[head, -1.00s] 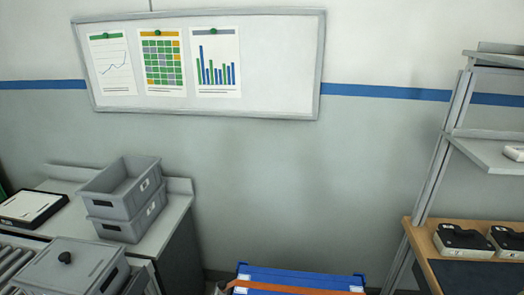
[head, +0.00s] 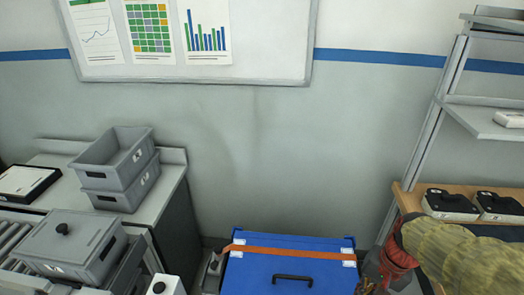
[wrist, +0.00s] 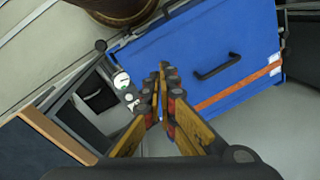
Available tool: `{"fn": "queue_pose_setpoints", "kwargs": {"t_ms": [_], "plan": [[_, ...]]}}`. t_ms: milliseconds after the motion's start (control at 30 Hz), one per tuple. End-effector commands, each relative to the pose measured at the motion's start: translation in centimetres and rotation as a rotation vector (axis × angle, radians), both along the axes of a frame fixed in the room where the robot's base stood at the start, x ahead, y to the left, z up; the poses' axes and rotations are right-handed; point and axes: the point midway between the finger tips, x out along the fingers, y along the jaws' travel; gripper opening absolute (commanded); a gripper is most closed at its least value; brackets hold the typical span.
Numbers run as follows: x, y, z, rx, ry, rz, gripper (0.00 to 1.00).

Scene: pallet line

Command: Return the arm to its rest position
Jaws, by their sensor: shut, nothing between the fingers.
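My gripper (wrist: 162,88) shows in the wrist view with its two yellow-and-black fingers together and nothing between them. In the head view my arm, in a yellowish sleeve with a red part at its end, enters at the lower right; the fingertips cannot be made out there. In the wrist view the fingers appear in front of the left edge of a blue case. Whether they touch anything is not clear, but they look apart from it.
The blue case (head: 315,248), with an orange strap and black handle, is at bottom centre. Grey bins (head: 112,165) and a lidded grey box (head: 75,245) stand left. A wooden bench (head: 408,200) with black devices (head: 449,204) is at right.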

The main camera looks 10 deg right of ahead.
Motion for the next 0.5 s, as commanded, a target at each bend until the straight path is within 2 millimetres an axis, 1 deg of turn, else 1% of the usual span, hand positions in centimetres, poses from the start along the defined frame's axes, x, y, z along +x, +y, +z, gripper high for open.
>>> {"fn": "queue_pose_setpoints", "kwargs": {"t_ms": [33,100,200,267,300,400,500], "plan": [[0.1,1.1,1.8,-0.064,-0.035,0.109,0.00],[0.0,2.4,3.9,-0.142,-0.078,0.234,0.00],[0.0,4.3,6.7,-0.237,-0.150,0.375,0.00],[0.0,5.7,8.4,-0.281,-0.202,0.448,0.00],[0.0,6.7,9.5,-0.304,-0.239,0.491,0.00],[0.1,9.2,11.9,-0.333,-0.331,0.576,0.00],[0.2,11.2,13.7,-0.344,-0.399,0.639,0.00]]}}
